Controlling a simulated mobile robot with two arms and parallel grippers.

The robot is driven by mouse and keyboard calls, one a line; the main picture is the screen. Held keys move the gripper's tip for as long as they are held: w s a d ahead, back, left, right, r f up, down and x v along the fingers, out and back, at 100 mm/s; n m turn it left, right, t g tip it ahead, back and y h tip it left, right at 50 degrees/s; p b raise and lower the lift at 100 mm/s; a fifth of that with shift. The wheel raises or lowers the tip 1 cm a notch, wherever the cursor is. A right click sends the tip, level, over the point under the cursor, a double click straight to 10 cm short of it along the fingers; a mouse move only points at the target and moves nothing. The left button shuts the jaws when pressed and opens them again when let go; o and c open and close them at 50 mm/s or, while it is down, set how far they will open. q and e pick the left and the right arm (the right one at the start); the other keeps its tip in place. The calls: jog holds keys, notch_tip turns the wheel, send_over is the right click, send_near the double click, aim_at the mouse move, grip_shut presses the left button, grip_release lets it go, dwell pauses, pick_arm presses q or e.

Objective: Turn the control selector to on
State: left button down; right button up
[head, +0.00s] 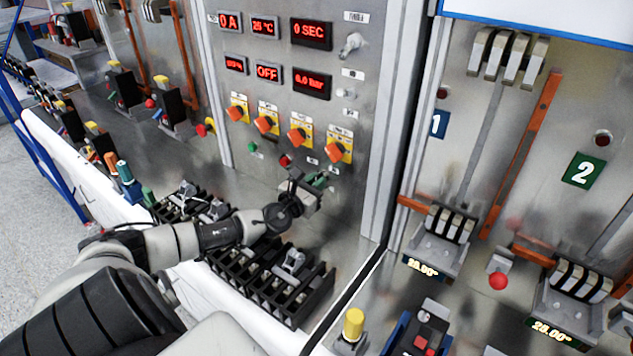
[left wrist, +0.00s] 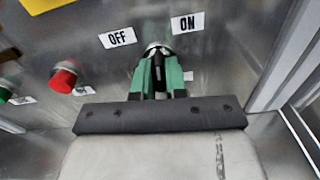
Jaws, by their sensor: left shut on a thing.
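The control selector (left wrist: 157,52) is on the metal panel, a dark handle with a silver collar, between and a little below the OFF label (left wrist: 117,38) and the ON label (left wrist: 187,23). My left gripper (left wrist: 158,75) has its green fingers on both sides of the handle and is shut on it. The handle looks roughly upright in the left wrist view; its exact setting is partly hidden by the fingers. In the head view my left gripper (head: 318,183) reaches the lower part of the panel and hides the selector. My right gripper is not in view.
A red button (left wrist: 64,78) and a green button (left wrist: 5,93) sit left of the selector. Orange rotary switches (head: 300,136) and red displays (head: 311,33) are above. A black rack (head: 300,305) stands below my arm. A panel edge (left wrist: 285,60) rises at the right.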

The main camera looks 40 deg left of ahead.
pick_arm(q)
jog(key=m+p, duration=0.1)
jog(key=m, duration=0.2)
jog(key=shift+m, duration=0.3)
jog(key=shift+a+m+p, duration=0.1)
jog(key=shift+m+p, duration=0.4)
jog(key=shift+m, duration=1.5)
jog(key=c, duration=1.2)
grip_release()
jog(key=shift+o, duration=0.2)
jog(key=shift+s, duration=0.15)
jog(key=s+d+b, duration=0.1)
jog(key=s, duration=0.9)
jog(key=shift+s, duration=0.25)
jog(key=shift+s+d, duration=0.1)
